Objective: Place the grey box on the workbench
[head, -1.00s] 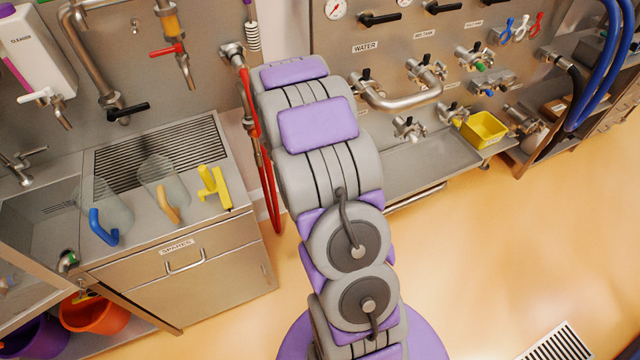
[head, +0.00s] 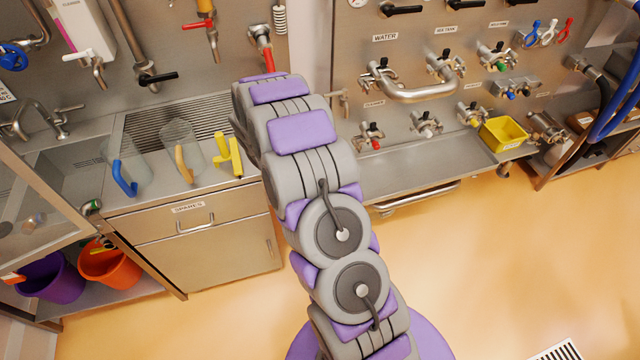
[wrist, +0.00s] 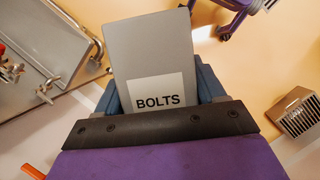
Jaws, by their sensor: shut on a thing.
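The grey box (wrist: 150,50) has a white label reading BOLTS and shows in the wrist view. My gripper (wrist: 155,90) is shut on it, with a dark blue finger along each side. The gripper's dark front edge hides the box's near end. In the head view my arm reaches up the middle of the picture, and its own links hide the gripper and the box. A steel counter (head: 150,199) with a SPARES drawer stands at the left in the head view. I cannot tell whether it is the workbench.
Two clear jugs (head: 122,160) (head: 180,145) and a yellow tool (head: 228,155) stand on the counter. Purple (head: 50,282) and orange (head: 110,265) buckets sit below left. A valve panel, steel shelf (head: 415,183) and yellow bin (head: 503,134) are at right.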

